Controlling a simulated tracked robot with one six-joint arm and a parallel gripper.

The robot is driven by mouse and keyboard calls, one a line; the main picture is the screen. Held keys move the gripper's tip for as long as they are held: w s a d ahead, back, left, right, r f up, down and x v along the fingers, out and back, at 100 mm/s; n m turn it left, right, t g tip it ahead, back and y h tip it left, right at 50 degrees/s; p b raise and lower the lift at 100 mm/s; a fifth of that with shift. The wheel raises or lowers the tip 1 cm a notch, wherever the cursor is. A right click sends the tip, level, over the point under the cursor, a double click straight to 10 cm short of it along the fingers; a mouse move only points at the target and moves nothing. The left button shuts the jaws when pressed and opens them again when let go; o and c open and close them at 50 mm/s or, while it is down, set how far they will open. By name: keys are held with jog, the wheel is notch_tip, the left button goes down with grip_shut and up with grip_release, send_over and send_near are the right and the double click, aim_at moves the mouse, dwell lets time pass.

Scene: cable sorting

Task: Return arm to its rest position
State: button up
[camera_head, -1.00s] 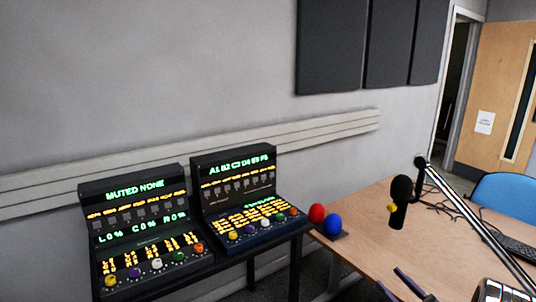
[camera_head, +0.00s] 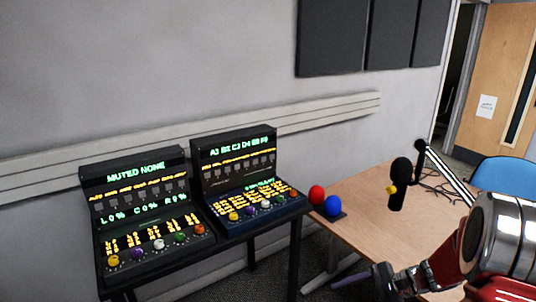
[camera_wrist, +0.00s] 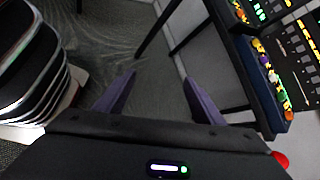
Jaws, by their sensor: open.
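My gripper (camera_head: 352,279) is at the bottom right of the head view. It hangs low in front of the wooden desk, to the right of the consoles, and one purple finger shows clearly. My red and silver arm reaches in from the right edge.
Two lit consoles, left (camera_head: 150,220) and right (camera_head: 245,185), stand on a dark-legged stand by the wall. A red ball (camera_head: 316,195) and a blue ball (camera_head: 333,206) sit at the corner of the wooden desk (camera_head: 375,215). A microphone (camera_head: 399,185) rises over the desk. A blue chair (camera_head: 505,172) is far right.

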jog(key=s+r+n+g+h, duration=0.1)
jog(key=s+r+n+h, duration=0.4)
jog(key=s, duration=0.3)
jog(key=s+r+n+h, duration=0.5)
jog(key=s+n, duration=0.1)
jog(key=s, duration=0.2)
jog(key=s+a+r+n+t, duration=0.3)
jog(key=s+a+r+t, duration=0.1)
jog(key=r, duration=0.5)
jog(key=shift+a+r+h, duration=0.2)
jog(key=shift+a+h, duration=0.2)
jog(key=shift+a, duration=0.45)
jog(key=shift+c, duration=0.4)
dwell(1.7)
